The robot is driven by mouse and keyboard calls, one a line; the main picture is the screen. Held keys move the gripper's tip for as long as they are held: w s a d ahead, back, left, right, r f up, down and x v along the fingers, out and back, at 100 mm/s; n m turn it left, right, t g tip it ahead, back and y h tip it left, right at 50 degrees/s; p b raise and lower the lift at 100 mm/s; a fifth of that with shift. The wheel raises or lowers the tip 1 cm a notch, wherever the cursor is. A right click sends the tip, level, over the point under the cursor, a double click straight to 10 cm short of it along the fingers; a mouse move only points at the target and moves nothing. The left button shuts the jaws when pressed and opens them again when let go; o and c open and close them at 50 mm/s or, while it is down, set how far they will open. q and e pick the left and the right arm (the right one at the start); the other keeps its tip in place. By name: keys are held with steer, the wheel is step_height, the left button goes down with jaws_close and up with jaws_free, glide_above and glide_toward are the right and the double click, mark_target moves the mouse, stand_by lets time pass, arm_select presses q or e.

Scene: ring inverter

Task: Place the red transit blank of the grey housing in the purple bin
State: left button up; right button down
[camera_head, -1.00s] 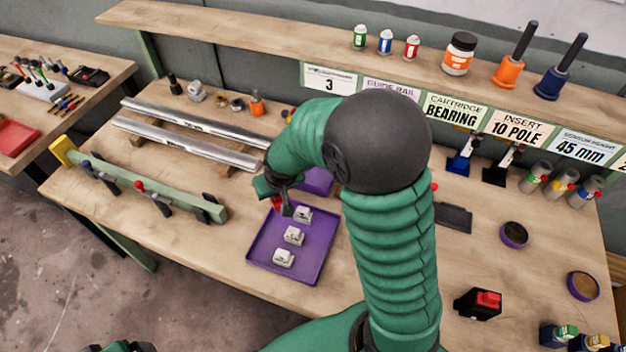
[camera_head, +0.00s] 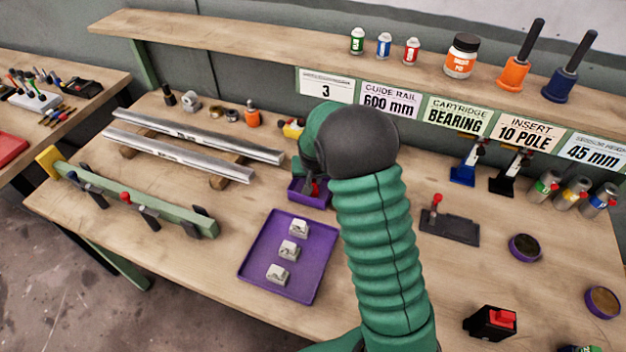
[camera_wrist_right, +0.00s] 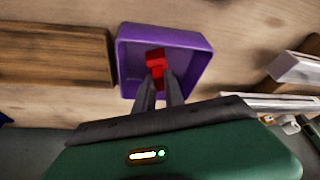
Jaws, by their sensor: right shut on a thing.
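The purple bin (camera_head: 303,196) stands on the bench behind the purple tray, partly hidden by my right arm. It also shows in the right wrist view (camera_wrist_right: 203,57). My right gripper (camera_wrist_right: 161,78) is shut on the red transit blank (camera_wrist_right: 155,60) and holds it over the bin; whether it touches the bottom is hard to tell. In the head view the right gripper (camera_head: 311,189) is small and mostly hidden by its own arm. Several grey housings (camera_head: 289,250) sit in a row on the purple tray (camera_head: 257,277). My left gripper is out of view.
Silver guide rails (camera_head: 180,146) lie on wooden blocks left of the bin. A green bar with clamps (camera_head: 140,205) is at the front left. A black fixture (camera_head: 450,228) and a black block with a red top (camera_head: 490,322) stand to the right.

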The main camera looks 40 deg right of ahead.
steer(key=c, duration=1.8)
jaws_free()
steer(key=shift+c, duration=0.2)
steer(key=o, duration=0.4)
steer(key=shift+a+r, duration=0.1)
steer(key=shift+a, duration=0.15)
